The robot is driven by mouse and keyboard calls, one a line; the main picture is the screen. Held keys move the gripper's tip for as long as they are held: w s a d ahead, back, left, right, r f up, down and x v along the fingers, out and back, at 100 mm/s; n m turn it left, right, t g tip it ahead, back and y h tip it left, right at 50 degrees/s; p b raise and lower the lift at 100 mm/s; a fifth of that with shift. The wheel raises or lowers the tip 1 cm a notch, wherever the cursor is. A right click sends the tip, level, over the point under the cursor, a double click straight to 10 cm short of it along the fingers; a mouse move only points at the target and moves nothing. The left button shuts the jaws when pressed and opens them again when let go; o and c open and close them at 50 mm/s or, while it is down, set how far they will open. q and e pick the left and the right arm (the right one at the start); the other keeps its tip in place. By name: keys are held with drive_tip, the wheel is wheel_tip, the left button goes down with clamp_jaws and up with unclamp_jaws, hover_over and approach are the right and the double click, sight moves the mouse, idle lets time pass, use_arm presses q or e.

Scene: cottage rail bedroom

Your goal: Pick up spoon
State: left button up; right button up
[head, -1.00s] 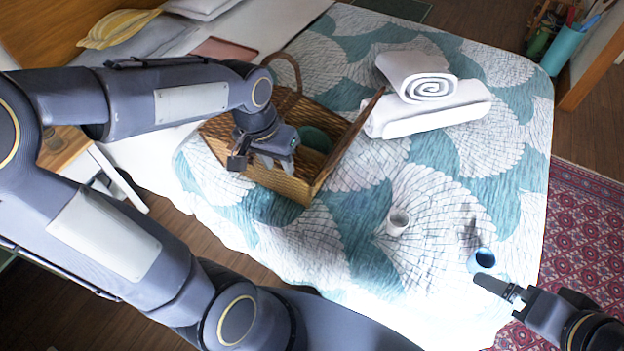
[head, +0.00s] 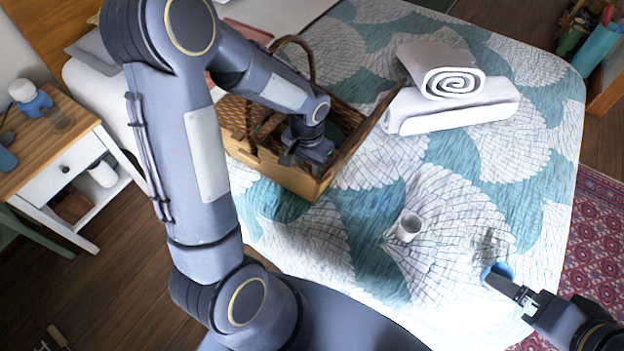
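No spoon can be made out in the head view. A wicker basket (head: 289,181) with a raised handle and tilted lid flap stands on the bed. My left gripper (head: 300,157) points down into the basket's opening, and the arm and basket wall partly hide its fingers and the contents. I cannot tell whether it is open or holds anything. My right gripper (head: 508,289) is at the lower right, its visible finger overlapping a small blue cup (head: 497,270) on the bed. I cannot tell whether they touch.
A white cup (head: 409,227) stands on the patterned bedspread (head: 455,206). A wooden-topped nightstand (head: 45,147) with a bottle (head: 32,99) is at the left. The bedspread between basket and white cup is clear.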

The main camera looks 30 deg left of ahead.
use_arm(q)
drive_tip(key=shift+f, duration=0.4)
drive_tip(key=shift+c, duration=0.3)
clamp_jaws()
drive_tip(key=shift+r, duration=0.15)
